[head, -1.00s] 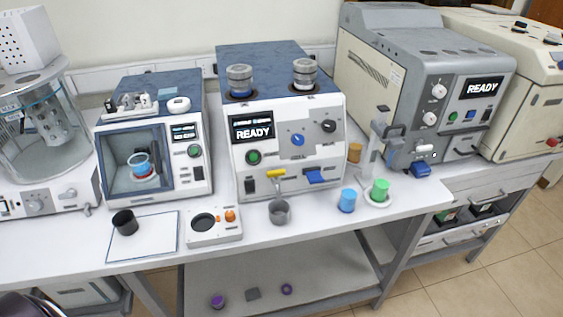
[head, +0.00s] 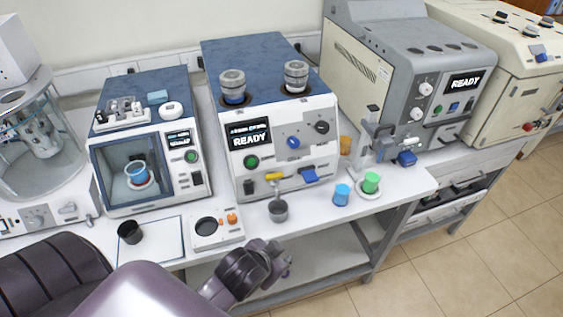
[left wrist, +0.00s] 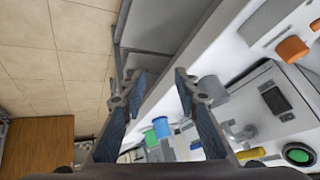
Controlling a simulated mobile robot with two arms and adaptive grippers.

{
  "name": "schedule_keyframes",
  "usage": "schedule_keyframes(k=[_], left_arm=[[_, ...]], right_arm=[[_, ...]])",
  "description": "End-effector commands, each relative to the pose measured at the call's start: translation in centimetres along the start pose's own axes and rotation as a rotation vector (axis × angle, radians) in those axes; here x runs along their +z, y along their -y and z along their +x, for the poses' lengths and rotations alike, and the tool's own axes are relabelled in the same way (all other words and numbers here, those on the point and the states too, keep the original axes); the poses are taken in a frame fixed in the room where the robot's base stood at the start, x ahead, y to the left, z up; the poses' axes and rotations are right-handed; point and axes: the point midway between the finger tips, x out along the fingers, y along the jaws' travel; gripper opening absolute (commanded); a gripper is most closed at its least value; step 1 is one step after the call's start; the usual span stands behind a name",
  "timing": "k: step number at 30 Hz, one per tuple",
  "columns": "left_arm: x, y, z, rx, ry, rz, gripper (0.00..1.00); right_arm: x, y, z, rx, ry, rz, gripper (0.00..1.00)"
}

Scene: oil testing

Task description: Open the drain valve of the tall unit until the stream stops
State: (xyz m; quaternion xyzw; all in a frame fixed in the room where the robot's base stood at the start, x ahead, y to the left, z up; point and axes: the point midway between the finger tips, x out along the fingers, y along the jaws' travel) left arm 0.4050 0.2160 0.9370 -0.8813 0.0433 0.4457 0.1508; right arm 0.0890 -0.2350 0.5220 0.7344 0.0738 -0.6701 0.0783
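The blue-topped unit (head: 270,165) with a lit READY screen stands in the middle of the bench; I take it as the tall unit. A yellow valve handle (head: 275,176) and a blue handle (head: 310,174) sit low on its front. A grey cup (head: 278,211) stands below the yellow handle. I cannot make out any liquid stream. My left gripper (head: 276,262) is in front of the bench edge, below and apart from the cup. In the left wrist view its fingers (left wrist: 155,85) are spread and empty; the yellow handle (left wrist: 250,153) shows beyond them. My right gripper is out of view.
A blue cup (head: 342,194) and a green cup (head: 371,182) stand right. A grey READY unit (head: 410,80) is farther right.

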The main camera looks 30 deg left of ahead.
Motion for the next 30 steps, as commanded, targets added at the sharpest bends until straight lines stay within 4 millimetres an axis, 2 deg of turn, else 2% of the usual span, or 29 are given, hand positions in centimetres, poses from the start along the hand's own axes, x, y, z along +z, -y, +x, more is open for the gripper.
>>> schedule_keyframes(k=[1,3,7,10,14,15,18,21,24,27,30], left_arm=[[-3.3,1.3,-2.0,-0.032,-0.072,0.019,0.29],[-7.7,2.8,-2.9,-0.088,-0.190,0.068,0.29],[-15.1,4.6,-4.2,-0.186,-0.409,0.175,0.29],[-20.8,5.2,-6.0,-0.258,-0.583,0.275,0.29],[-28.5,4.8,-9.9,-0.362,-0.845,0.454,0.29],[-30.7,4.3,-11.4,-0.393,-0.931,0.520,0.29],[-35.4,2.0,-15.4,-0.467,-1.146,0.708,0.29],[-38.3,-1.3,-19.1,-0.523,-1.343,0.918,0.29],[-39.5,-5.2,-21.8,-0.561,-1.519,1.153,0.29],[-39.0,-8.9,-23.0,-0.574,-1.664,1.415,0.29],[-37.4,-11.9,-22.8,-0.555,-1.771,1.698,0.29]], right_arm=[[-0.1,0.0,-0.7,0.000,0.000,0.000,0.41],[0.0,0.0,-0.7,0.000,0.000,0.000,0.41],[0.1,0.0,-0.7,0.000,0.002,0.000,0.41],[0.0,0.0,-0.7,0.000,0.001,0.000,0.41],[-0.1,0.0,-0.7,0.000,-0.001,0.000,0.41],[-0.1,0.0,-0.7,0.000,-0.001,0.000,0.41],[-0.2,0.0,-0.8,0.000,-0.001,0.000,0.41],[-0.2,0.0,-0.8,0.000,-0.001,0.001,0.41],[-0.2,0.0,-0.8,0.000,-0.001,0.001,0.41],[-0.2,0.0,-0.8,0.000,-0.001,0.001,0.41],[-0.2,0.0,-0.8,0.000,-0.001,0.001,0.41]])
